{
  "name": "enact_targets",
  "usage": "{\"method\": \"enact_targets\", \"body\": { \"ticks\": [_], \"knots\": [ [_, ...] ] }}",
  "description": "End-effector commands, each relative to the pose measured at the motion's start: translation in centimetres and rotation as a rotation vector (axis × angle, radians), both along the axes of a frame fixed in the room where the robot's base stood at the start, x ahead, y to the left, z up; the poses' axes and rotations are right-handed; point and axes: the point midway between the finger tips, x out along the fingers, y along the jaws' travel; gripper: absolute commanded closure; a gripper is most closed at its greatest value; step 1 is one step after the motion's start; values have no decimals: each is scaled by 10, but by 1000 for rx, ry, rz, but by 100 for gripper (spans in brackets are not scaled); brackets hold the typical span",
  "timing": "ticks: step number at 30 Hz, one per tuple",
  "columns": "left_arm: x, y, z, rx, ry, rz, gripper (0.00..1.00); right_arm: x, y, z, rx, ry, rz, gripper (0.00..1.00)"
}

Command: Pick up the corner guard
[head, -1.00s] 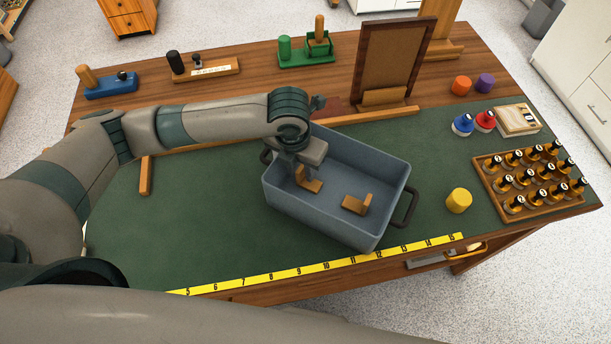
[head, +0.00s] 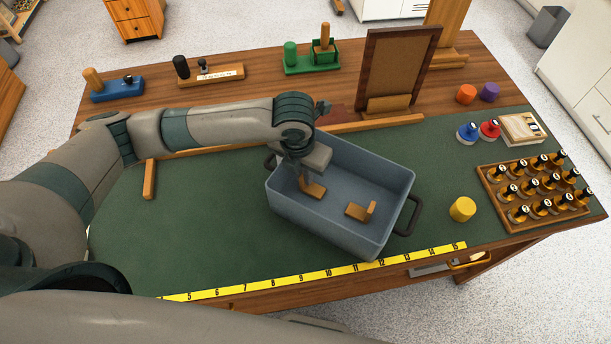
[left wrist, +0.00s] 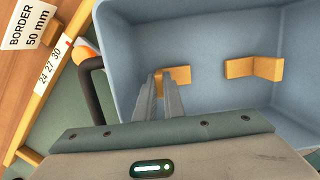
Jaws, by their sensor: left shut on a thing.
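Two wooden corner guards are inside the grey-blue bin (head: 330,228). One corner guard (head: 315,191) is at my left gripper (head: 303,184), which reaches down into the bin and is shut on it; it also shows in the left wrist view (left wrist: 180,77), at the fingertips (left wrist: 166,80). The second corner guard (head: 362,210) lies apart on the bin floor to the right, and in the left wrist view it shows as an L-shaped piece (left wrist: 255,67). Whether the held guard touches the floor is hard to tell. My right gripper is out of view.
The bin has dark handles (head: 408,215) at its ends. A yellow cylinder (head: 462,209) and a rack of small bottles (head: 530,190) stand to its right. A framed panel (head: 397,70) stands behind. A yellow ruler strip (head: 300,278) runs along the front edge. The green mat left of the bin is mostly clear.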

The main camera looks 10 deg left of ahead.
Motion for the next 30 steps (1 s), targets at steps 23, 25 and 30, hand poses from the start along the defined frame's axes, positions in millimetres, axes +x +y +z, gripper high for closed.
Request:
{"method": "enact_targets", "body": {
  "ticks": [23,25,30],
  "knots": [
    [-50,-68,86,-1,-4,-6,100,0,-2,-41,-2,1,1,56],
    [-56,-76,92,-1,-3,-6,100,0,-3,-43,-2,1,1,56],
    [-66,-89,103,-1,-2,-3,100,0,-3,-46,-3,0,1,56]
  ]
}}
